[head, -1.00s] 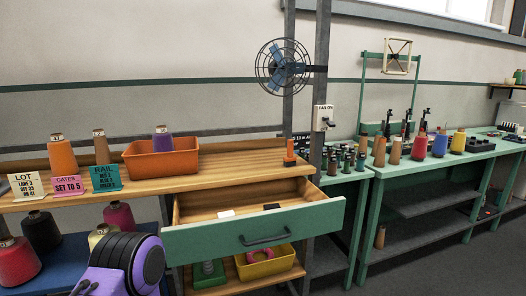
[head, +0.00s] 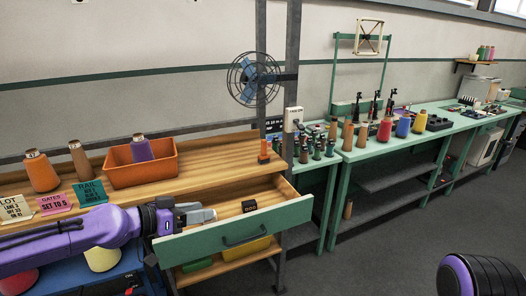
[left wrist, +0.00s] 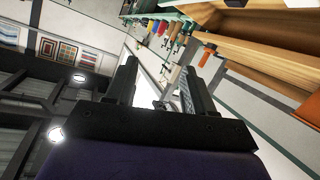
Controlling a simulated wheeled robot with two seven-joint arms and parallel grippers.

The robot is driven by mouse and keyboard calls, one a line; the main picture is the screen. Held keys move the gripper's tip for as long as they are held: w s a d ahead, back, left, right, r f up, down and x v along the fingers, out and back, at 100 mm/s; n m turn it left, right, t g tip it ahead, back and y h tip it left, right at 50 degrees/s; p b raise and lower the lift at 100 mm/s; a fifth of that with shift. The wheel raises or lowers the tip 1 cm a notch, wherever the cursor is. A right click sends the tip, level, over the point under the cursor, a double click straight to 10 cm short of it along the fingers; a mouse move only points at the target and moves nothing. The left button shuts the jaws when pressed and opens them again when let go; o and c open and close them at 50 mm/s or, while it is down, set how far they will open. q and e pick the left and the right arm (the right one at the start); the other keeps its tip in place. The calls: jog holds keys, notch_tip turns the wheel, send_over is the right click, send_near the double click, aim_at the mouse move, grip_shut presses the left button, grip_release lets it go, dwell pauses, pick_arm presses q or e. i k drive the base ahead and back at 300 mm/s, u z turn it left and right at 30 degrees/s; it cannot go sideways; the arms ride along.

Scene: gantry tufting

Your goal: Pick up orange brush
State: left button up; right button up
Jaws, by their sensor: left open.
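My right gripper is not in view; only part of my right arm shows at the lower right.
The green-fronted drawer (head: 240,236) stands open below the shelf, with a black item (head: 249,206) inside. An orange bin (head: 140,168) holding a purple cone is left on the shelf. A grey post (head: 291,80) with a fan (head: 255,79) rises just right of the brush.

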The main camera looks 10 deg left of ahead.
aim_at(264, 158)
jog(key=i, duration=1.5)
